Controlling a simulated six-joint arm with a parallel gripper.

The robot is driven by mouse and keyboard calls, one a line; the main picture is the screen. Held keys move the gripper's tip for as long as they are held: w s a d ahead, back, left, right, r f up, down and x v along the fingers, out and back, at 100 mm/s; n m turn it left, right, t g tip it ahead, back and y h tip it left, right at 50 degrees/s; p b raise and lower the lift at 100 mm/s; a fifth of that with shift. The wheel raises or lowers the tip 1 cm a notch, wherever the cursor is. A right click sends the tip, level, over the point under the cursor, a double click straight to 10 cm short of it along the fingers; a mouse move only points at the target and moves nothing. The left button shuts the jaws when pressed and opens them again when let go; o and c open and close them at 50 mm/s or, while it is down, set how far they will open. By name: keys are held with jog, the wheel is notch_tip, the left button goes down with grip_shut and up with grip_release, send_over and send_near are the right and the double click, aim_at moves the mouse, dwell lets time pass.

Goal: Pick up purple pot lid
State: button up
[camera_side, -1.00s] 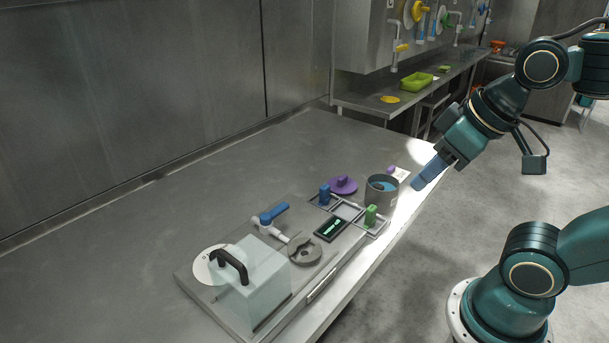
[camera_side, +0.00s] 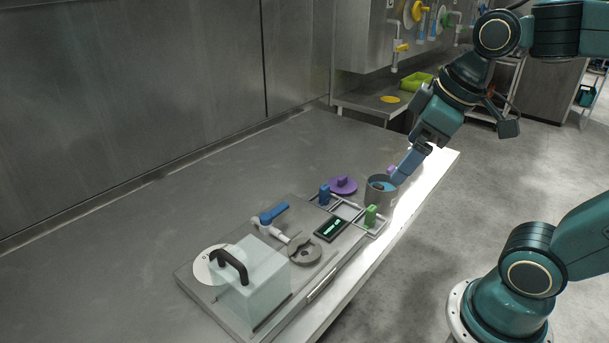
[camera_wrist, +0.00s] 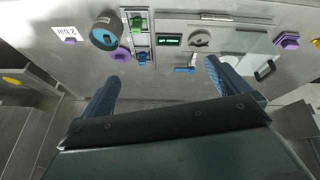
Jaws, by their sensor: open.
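The purple pot lid (camera_side: 342,186) lies flat on the steel table, with a knob on top, behind the grey pot. It also shows in the wrist view (camera_wrist: 120,54), below the pot. The grey pot (camera_side: 378,195) stands upright beside it with blue inside; it shows in the wrist view too (camera_wrist: 101,38). My gripper (camera_side: 401,176) is above the table at the pot's right side, its blue fingers pointing down and left. In the wrist view its two fingers (camera_wrist: 160,80) are spread apart with nothing between them. Whether a finger touches the pot cannot be told.
A blue block (camera_side: 324,195) and a green block (camera_side: 370,216) stand on a frame near the pot. A dark display (camera_side: 331,229), a blue-handled lever (camera_side: 273,214) and a clear box with a black handle (camera_side: 254,281) are further left. The table behind is clear.

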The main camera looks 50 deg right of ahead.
jog(key=w+d+n+g, duration=0.1)
jog(key=w+d+n, duration=0.25)
jog(key=w, duration=0.35)
jog(key=n+g, duration=0.4)
jog(key=n, duration=0.8)
send_over(343, 176)
notch_tip(343, 176, down, 9)
jog(key=shift+f, duration=4.25)
jog(key=shift+a+f, duration=0.1)
jog(key=shift+f, duration=2.45)
jog(key=c, duration=1)
